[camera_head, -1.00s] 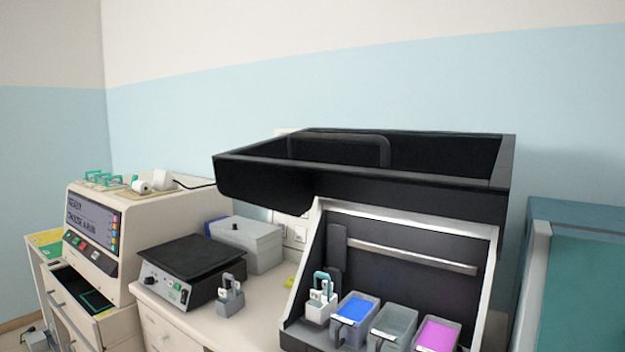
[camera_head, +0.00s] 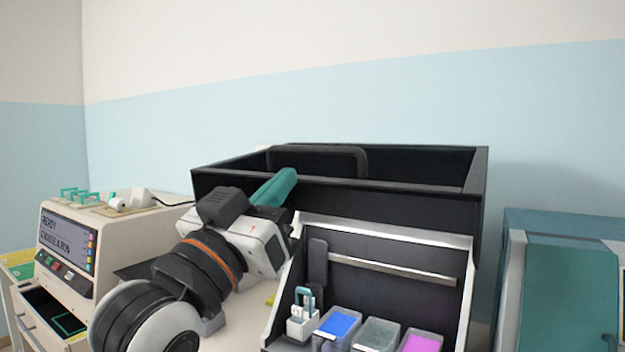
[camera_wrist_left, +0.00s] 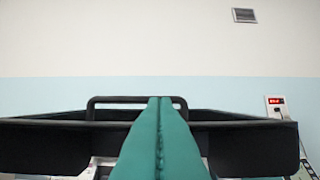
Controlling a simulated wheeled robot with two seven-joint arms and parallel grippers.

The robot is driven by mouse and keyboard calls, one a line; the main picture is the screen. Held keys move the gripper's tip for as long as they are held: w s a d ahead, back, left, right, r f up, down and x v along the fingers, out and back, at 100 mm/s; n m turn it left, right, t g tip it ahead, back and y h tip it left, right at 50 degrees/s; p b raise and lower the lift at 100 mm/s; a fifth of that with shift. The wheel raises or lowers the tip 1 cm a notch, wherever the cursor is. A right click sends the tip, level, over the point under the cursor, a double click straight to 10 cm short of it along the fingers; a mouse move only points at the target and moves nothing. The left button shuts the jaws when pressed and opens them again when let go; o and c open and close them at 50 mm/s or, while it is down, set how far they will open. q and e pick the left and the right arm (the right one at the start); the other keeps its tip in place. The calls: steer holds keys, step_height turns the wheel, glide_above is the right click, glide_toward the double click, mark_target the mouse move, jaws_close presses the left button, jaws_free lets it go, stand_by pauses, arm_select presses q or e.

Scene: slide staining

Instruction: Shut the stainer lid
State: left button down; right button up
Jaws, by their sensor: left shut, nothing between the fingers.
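The stainer lid (camera_head: 400,192) is a black open-bottomed box raised above the stainer (camera_head: 385,255). Its dark handle (camera_head: 330,149) runs along the back part of the lid, and it also shows in the left wrist view (camera_wrist_left: 110,100). The lid fills the lower part of that view (camera_wrist_left: 40,140). My left gripper (camera_head: 288,178) has teal fingers, shut and empty, in front of the lid's front wall in the head view. In the left wrist view its fingers (camera_wrist_left: 160,135) point toward the handle. Whether they touch the lid I cannot tell. My right gripper is not in view.
Inside the stainer stand a white slide rack (camera_head: 303,318) and tubs of blue (camera_head: 340,326), clear (camera_head: 377,335) and magenta (camera_head: 418,344). A beige machine with a screen (camera_head: 68,235) stands at left. A teal cabinet (camera_head: 565,280) stands at right.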

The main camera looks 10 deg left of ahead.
mark_target(314, 183)
arm_select(q)
steer(key=p+x, duration=0.3)
steer(key=x, duration=0.5)
steer(key=shift+w+d+f, duration=0.1)
steer(key=shift+w+f, duration=0.05)
steer(key=shift+f, duration=0.85)
steer(key=shift+w+d+f, duration=0.1)
steer(key=shift+w+f, duration=0.05)
steer(key=shift+f, duration=0.8)
steer(key=shift+f, duration=0.1)
